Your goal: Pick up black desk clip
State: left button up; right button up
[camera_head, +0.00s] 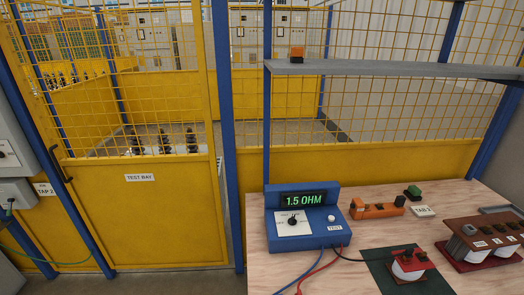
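I cannot clearly single out a black desk clip. A black lead (362,259) runs right from the blue meter (303,217) to a small white coil with a red top (408,263), which stands on a dark green mat (381,271). Small dark pieces sit on that red top, too small to tell if one is a clip. Neither of my grippers is in view.
The wooden table (262,278) also holds an orange tool (377,209), a green-topped block (413,192), a white tag (423,211) and a larger coil assembly (485,238). A grey shelf (390,68) with an orange-and-black item (297,54) is above. Yellow fencing (140,215) stands behind.

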aim_at(408, 251)
jog(key=z, duration=1.45)
